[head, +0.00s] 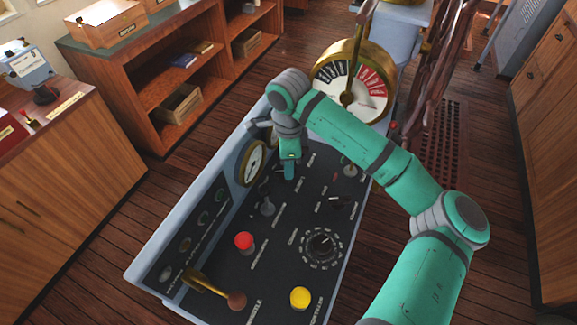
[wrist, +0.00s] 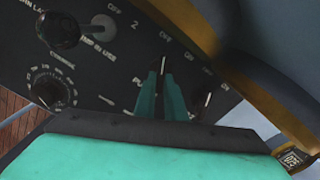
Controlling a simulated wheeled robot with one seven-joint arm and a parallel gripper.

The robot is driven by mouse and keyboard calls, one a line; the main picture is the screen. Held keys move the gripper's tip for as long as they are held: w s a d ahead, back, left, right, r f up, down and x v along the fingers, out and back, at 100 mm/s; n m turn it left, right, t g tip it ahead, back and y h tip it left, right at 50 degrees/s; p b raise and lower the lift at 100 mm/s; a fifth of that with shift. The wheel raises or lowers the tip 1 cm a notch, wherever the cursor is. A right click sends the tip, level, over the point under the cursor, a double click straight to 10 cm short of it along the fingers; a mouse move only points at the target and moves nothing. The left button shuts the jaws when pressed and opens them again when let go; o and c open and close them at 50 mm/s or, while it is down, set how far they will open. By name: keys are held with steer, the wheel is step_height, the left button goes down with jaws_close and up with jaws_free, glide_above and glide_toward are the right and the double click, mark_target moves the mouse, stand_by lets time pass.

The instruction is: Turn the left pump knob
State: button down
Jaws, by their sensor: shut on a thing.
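My gripper (head: 289,172) points down at the dark console panel (head: 285,225), near its far end beside the gauge. In the wrist view its two green fingers (wrist: 161,95) are close together, shut on a small dark knob (wrist: 162,66). Lettering beginning "PU" and an "OFF" mark stand beside this knob. Another dark control with a white line (wrist: 208,98) shows just right of the fingers, so the held knob is the left one of the pair. In the head view the knob is hidden behind my gripper. Its exact angle cannot be told.
A brass-rimmed gauge (head: 251,163) stands close left of my gripper. A large brass telegraph dial (head: 350,88) rises behind. A red button (head: 244,241), a yellow button (head: 300,297), a round dial (head: 322,247) and a brass lever (head: 208,287) occupy the near panel.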

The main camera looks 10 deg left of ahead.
steer(key=m, duration=0.5)
steer(key=shift+s+m, duration=0.25)
steer(key=shift+m, duration=0.15)
steer(key=m, duration=0.5)
steer(key=shift+s+a+m, duration=0.1)
steer(key=shift+s+m, duration=0.1)
steer(key=shift+m, duration=0.1)
steer(key=c, duration=1.8)
jaws_free()
steer(key=shift+r, duration=0.1)
